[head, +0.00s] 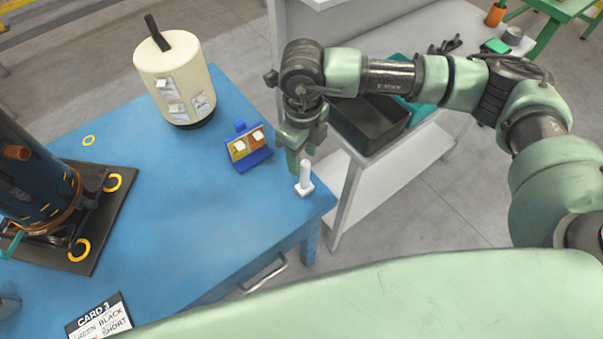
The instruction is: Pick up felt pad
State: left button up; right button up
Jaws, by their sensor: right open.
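My right gripper (302,154) points down over the right edge of the blue table, open, with nothing visible between its fingers. Directly below and in front of it a small white upright piece with a flat foot (304,181) stands near the table corner; I cannot tell whether they touch. Just left of the gripper is a small blue holder (249,158) with yellow and orange faces, each bearing a small white piece (239,146). I cannot tell for certain which of these is the felt pad. My left gripper is not in view.
A cream cylinder (173,76) with labels stands behind on the blue table (190,220). A dark compressor unit (35,185) on a black plate stands at left. A card (99,318) lies at the front. A black bin (372,122) sits on a white bench at right.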

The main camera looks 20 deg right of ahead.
aim_at(304, 173)
jog(key=shift+s+f, duration=0.15)
jog(key=shift+f, duration=0.3)
jog(key=shift+f+p, duration=0.3)
jog(key=shift+f, duration=0.6)
jog(key=f, duration=0.3)
jog(key=f+p, duration=0.1)
jog(key=shift+w+d+f, duration=0.2)
jog(key=shift+d+f, duration=0.05)
jog(key=shift+f, duration=0.3)
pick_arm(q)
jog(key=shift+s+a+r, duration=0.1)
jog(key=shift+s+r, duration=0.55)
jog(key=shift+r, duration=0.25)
pick_arm(e)
grip_shut()
